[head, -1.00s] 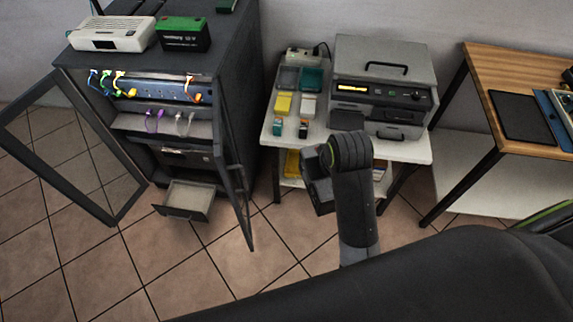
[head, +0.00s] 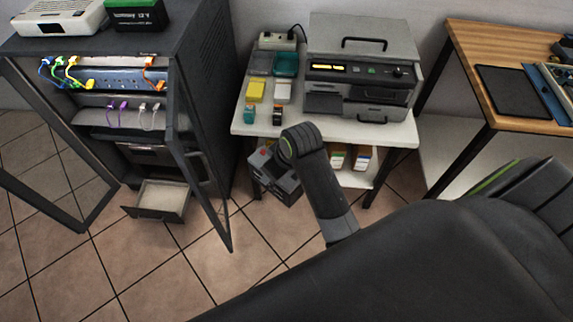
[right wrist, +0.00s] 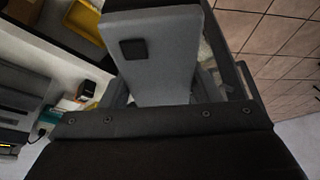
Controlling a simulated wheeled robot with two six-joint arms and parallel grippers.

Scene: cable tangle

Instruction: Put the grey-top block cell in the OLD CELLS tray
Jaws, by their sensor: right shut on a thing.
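My right gripper (head: 275,178) is low beside the left front of the white table, partly hidden behind my right arm in the head view. In the right wrist view it is shut on a grey block (right wrist: 160,65) with a small dark square on its face. Its top colour is hard to make out. Small trays stand on the white table: a grey one (head: 260,63), a teal one (head: 286,64), a yellow one (head: 256,90) and a whitish one (head: 283,92). No OLD CELLS label is legible. My left gripper is out of view.
Two small cells, one teal (head: 250,113) and one dark with orange (head: 278,115), stand near the table's front edge (head: 330,128). A grey machine (head: 362,70) fills the table's right. The open cabinet (head: 205,75) with cables, door and drawer stands left.

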